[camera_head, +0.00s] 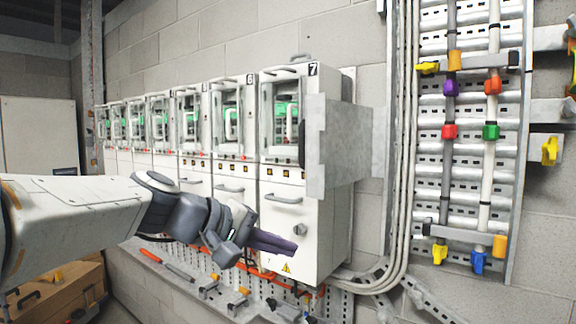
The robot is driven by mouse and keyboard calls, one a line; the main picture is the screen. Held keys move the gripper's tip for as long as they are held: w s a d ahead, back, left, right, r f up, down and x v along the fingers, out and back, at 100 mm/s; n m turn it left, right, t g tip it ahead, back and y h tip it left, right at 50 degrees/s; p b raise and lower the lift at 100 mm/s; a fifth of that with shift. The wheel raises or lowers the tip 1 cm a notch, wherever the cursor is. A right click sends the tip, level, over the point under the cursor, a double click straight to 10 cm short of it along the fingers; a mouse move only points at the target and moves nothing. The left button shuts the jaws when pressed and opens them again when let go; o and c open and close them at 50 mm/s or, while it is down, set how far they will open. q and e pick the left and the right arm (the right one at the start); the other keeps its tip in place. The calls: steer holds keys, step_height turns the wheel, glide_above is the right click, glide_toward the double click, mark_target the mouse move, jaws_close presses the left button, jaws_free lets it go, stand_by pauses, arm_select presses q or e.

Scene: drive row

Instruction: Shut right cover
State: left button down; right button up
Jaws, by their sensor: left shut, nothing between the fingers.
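A grey metal panel (342,145), which looks like the right cover, stands at the right edge of the white cabinet marked 7 (312,222). It juts outward, and I cannot tell exactly where it is hinged. My left gripper (284,246) reaches in from the left, in front of the lower part of cabinet 7. Its dark fingers are shut with nothing between them. They are below and left of the panel, apart from it. My right gripper is not in view.
A row of similar cabinets (228,130) recedes left along the block wall. A grey cable bundle (401,130) and a slotted board with coloured valves (450,132) are at right. A rail with tools (205,290) runs below. A wooden box (55,290) stands lower left.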

arm_select(q)
steer(key=w+a+r+n+t+h, duration=0.1)
steer(key=w+a+r+t, duration=0.15)
steer(key=r, duration=0.25)
steer(key=w+a+r+n+t, duration=0.2)
steer(key=a+r, duration=0.2)
steer(key=r, duration=0.2)
steer(key=w+a+r+n+t+h, duration=0.1)
steer(key=w+a+r+t, duration=0.15)
steer(key=r, duration=0.25)
steer(key=w+d+p, duration=0.4)
steer(key=d+p, duration=0.2)
steer(key=d, duration=0.3)
steer(key=shift+w+d+r+g, duration=0.2)
steer(key=shift+w+r+g, duration=0.1)
steer(key=shift+w, duration=0.05)
